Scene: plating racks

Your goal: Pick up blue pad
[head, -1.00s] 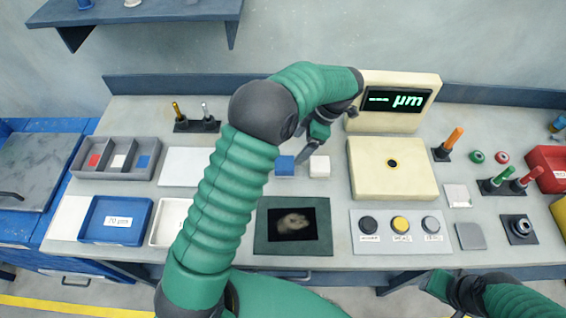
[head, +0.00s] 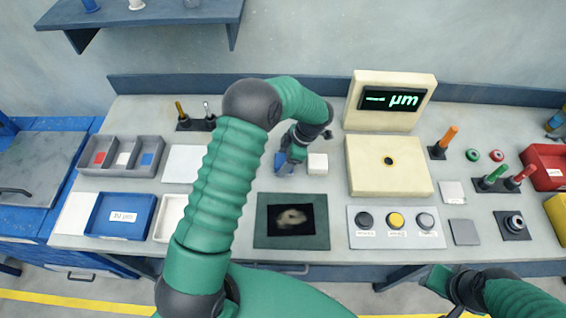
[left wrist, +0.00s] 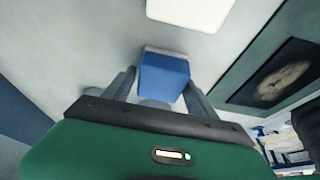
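The blue pad (head: 280,160) is a small block on the grey table, mostly hidden in the head view by my left gripper (head: 287,168). In the left wrist view the blue pad (left wrist: 164,76) lies between the two fingers of my left gripper (left wrist: 162,88). The fingers are apart, one on each side of it; I cannot tell whether they touch it. My right gripper (head: 438,280) is at the lower right, away from the pad, and its fingers do not show clearly.
A white block (head: 318,163) stands just right of the blue pad. A green mat with a dark panel (head: 262,240) lies in front. A cream gauge (head: 410,180) is to the right. A grey divided tray (head: 112,168) holds red, white and blue pieces at the left.

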